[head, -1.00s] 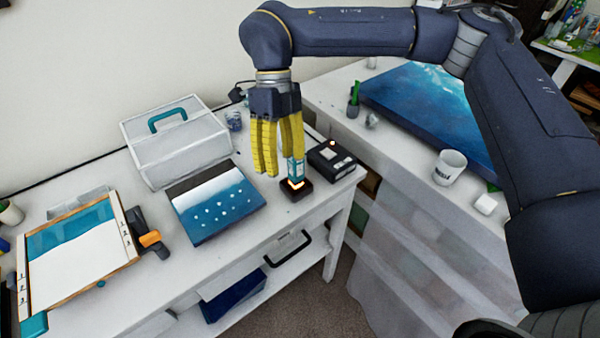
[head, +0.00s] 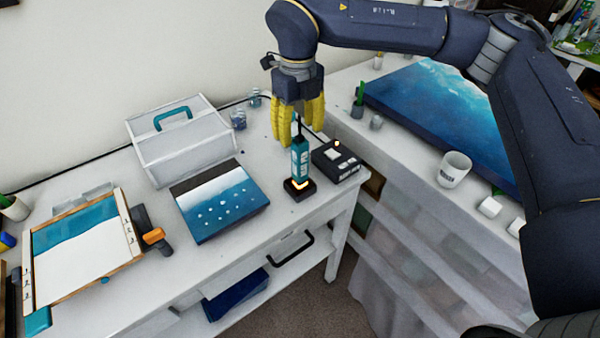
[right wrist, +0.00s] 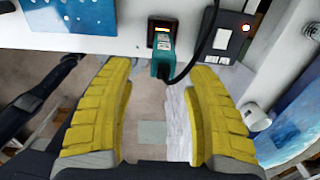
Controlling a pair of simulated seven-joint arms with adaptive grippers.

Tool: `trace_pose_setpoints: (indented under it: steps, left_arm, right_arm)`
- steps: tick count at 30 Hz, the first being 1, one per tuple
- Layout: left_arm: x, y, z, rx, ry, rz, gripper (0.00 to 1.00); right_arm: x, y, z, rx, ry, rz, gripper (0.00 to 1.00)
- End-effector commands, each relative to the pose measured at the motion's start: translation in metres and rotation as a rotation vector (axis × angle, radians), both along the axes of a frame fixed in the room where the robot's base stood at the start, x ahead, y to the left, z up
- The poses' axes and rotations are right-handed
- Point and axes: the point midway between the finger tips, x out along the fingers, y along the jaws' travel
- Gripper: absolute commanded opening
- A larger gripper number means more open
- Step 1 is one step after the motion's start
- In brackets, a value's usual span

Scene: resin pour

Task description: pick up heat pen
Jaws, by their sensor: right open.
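The heat pen (head: 300,157) is a teal upright tool with lettering on its side, standing in a small dark holder (head: 299,190) that glows orange at the pen's base. In the right wrist view the pen (right wrist: 163,52) shows beyond the fingers, with a dark cable at it. My right gripper (head: 299,130) has yellow fingers and is over the top of the pen. In the right wrist view its fingers (right wrist: 163,115) are wide apart with nothing between them. My left gripper is in neither view.
A black control box (head: 336,161) stands close right of the pen. A small painting (head: 219,201) and a white case (head: 178,140) lie to the left. A clipboard (head: 78,250) is at the far left. A mug (head: 454,170) stands on the right table.

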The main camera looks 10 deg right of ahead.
Motion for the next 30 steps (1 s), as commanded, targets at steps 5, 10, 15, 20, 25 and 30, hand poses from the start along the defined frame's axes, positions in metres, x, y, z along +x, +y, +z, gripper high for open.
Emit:
trace_pose_setpoints:
  steps: [5,10,15,20,25,30]
  left_arm:
    - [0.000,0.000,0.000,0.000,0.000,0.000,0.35]
    - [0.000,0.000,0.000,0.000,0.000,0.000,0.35]
    - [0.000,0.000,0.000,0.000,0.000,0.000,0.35]
    - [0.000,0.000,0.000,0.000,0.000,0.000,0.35]
    - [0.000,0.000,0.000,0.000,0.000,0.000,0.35]
    - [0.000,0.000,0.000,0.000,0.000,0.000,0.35]
  right_arm:
    - [0.000,0.000,-0.020,0.000,0.001,0.002,0.55]
    - [0.000,0.000,-0.027,0.000,0.000,0.001,0.55]
    - [0.000,-0.002,-0.039,0.001,0.004,0.000,0.55]
    - [0.001,-0.005,-0.059,0.001,0.004,0.000,0.55]
    - [0.001,-0.004,-0.074,0.001,0.002,0.001,0.55]
    - [0.002,-0.004,-0.079,0.001,0.000,0.001,0.55]
